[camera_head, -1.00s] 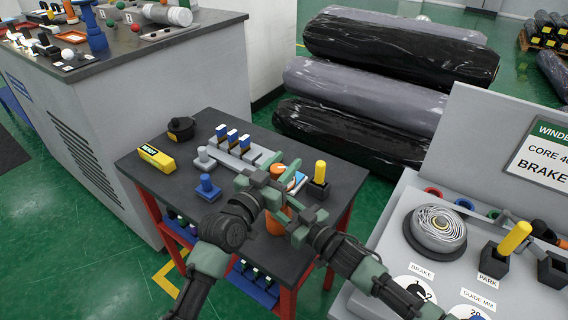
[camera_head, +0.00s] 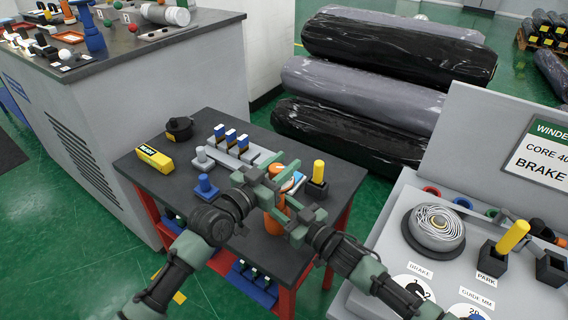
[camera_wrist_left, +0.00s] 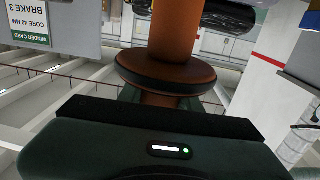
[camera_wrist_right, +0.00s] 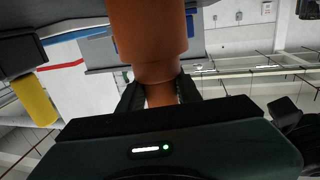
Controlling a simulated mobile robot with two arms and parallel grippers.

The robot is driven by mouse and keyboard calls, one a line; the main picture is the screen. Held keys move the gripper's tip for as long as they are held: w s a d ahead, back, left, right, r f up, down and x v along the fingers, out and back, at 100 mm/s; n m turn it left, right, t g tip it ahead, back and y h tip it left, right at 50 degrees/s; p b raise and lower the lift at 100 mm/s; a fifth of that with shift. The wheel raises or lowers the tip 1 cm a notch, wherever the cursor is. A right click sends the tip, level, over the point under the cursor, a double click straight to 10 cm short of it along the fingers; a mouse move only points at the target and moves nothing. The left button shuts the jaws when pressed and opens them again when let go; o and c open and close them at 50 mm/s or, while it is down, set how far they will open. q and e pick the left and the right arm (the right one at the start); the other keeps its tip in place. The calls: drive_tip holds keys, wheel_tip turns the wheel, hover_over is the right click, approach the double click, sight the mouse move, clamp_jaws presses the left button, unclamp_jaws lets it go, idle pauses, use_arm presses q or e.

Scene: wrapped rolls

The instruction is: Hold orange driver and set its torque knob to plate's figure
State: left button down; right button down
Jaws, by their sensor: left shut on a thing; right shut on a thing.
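The orange driver (camera_head: 273,225) is upright in the head view, above the near part of the dark table (camera_head: 160,190). My left gripper (camera_head: 271,186) is shut on its upper part. My right gripper (camera_head: 285,208) is shut on it lower down. In the left wrist view, the driver (camera_wrist_left: 172,38) has a wide dark-edged collar (camera_wrist_left: 165,75) just beyond my jaws. In the right wrist view, my jaws close around a narrower neck below the thick orange body (camera_wrist_right: 150,35). The jaws hide part of the driver. I cannot read any torque scale or figure.
A yellow box (camera_head: 155,158), black round pot (camera_head: 179,128), blue-handled rack (camera_head: 232,148), blue knobbed piece (camera_head: 206,187) and yellow-topped holder (camera_head: 318,178) stand on the table. The winder console (camera_head: 400,262) is close on the right. Wrapped rolls (camera_head: 385,85) lie behind.

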use_arm(q)
drive_tip(key=c, duration=1)
unclamp_jaws()
drive_tip(key=shift+s+d, duration=0.1)
use_arm(e)
drive_tip(key=shift+f, duration=0.3)
use_arm(q)
drive_tip(key=shift+o, duration=0.2)
use_arm(e)
drive_tip(key=shift+s, duration=0.1)
use_arm(q)
drive_tip(key=shift+s+a, duration=0.15)
drive_tip(key=shift+a, duration=0.2)
use_arm(e)
drive_tip(key=c, duration=0.9)
unclamp_jaws()
use_arm(q)
drive_tip(key=v, duration=1.1)
drive_tip(key=shift+s+a, duration=0.15)
drive_tip(key=shift+s, duration=0.15)
use_arm(e)
drive_tip(key=shift+a, duration=0.1)
use_arm(q)
drive_tip(key=shift+w, duration=0.2)
use_arm(e)
drive_tip(key=shift+r, duration=0.1)
drive_tip(key=shift+d, duration=0.2)
